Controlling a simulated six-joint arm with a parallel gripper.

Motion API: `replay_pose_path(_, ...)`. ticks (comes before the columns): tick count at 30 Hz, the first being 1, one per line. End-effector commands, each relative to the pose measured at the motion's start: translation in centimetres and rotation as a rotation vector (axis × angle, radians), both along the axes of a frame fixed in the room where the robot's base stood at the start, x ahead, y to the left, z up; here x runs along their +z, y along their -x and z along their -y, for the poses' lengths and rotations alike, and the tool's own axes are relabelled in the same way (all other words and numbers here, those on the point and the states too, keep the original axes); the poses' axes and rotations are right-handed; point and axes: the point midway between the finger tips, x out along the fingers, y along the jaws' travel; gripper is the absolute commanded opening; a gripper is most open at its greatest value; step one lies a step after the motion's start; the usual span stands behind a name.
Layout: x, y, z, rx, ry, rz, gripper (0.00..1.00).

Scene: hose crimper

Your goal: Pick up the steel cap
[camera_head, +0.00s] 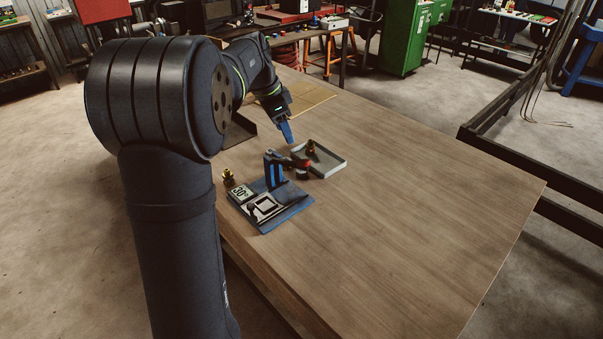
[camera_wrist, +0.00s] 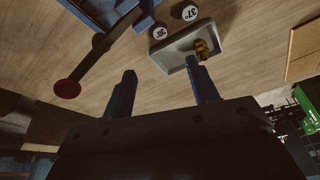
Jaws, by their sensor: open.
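I cannot pick out the steel cap for certain. Two small pale round pieces with dark numbers, a left one (camera_wrist: 159,33) and a right one (camera_wrist: 190,13), show in the wrist view beside a shallow grey tray (camera_wrist: 172,62). A brass-coloured fitting (camera_wrist: 203,49) is in the tray; it also shows in the head view (camera_head: 311,147). My gripper (camera_head: 288,132) hangs above the table behind the tray, fingers pointing down. In the wrist view its two blue fingers (camera_wrist: 161,68) are spread with nothing between them; the right one overlaps the tray.
A blue crimper (camera_head: 274,170) with a red-knobbed lever (camera_head: 301,163) stands in front of the tray on a blue plate (camera_head: 270,222). A numbered display (camera_head: 241,193) and another brass fitting (camera_head: 228,177) are at its left. The wooden table (camera_head: 420,210) is clear to the right.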

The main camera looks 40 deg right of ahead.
Motion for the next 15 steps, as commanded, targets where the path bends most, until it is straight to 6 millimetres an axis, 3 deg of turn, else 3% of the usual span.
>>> replay_pose_path(9,-6.8,0.8,1.9,0.0,-0.005,-0.002,0.54)
replay_pose_path(15,-9.1,1.0,2.7,0.001,-0.003,0.001,0.54)
